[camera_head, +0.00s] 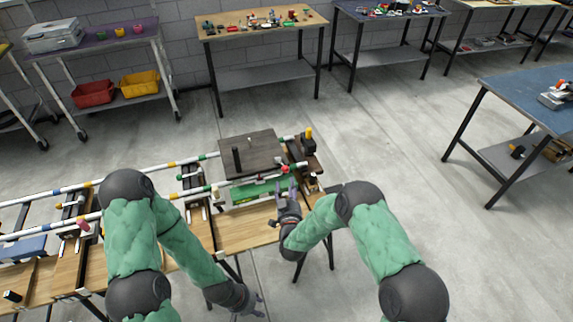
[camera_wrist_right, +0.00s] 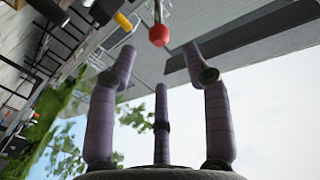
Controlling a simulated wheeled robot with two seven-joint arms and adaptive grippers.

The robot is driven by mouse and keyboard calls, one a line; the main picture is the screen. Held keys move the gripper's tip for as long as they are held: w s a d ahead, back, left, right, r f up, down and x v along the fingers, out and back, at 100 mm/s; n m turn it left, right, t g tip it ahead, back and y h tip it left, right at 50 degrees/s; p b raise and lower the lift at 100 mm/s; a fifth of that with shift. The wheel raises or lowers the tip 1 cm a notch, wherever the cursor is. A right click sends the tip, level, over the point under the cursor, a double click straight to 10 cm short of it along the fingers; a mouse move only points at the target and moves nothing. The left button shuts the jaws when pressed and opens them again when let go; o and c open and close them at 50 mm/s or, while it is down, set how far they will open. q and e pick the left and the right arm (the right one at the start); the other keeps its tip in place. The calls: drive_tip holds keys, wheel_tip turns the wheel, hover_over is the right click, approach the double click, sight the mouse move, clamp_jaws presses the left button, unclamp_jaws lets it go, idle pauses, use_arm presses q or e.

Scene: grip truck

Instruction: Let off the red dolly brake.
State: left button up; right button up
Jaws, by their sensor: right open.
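The dolly (camera_head: 252,150) has a dark flat deck and stands on the rails over the wooden bench. A red knob (camera_head: 285,168) shows at its near right side, by a green panel (camera_head: 258,189). In the right wrist view a red ball (camera_wrist_right: 159,36) tops a thin metal lever, just beyond the fingertips and between them. My right gripper (camera_head: 290,193) is close in front of the knob, its fingers (camera_wrist_right: 160,60) spread and empty; I see no contact. My left gripper (camera_head: 256,303) hangs low at the near bench edge, fingers apart, with nothing visible in it.
White rails (camera_head: 95,186) with coloured bands run left along the bench. A black handle (camera_head: 236,159) stands up from the deck, and a yellow-topped post (camera_head: 308,133) stands to its right. My left arm covers part of the track. Floor right of the bench is clear.

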sight(285, 168)
drive_tip(key=w, duration=0.3)
drive_tip(key=w+b, duration=0.1)
drive_tip(key=w, duration=0.5)
drive_tip(key=shift+w+a+f+b, duration=0.1)
drive_tip(key=shift+w+a+b, duration=0.05)
drive_tip(key=shift+a+b, duration=0.15)
clamp_jaws()
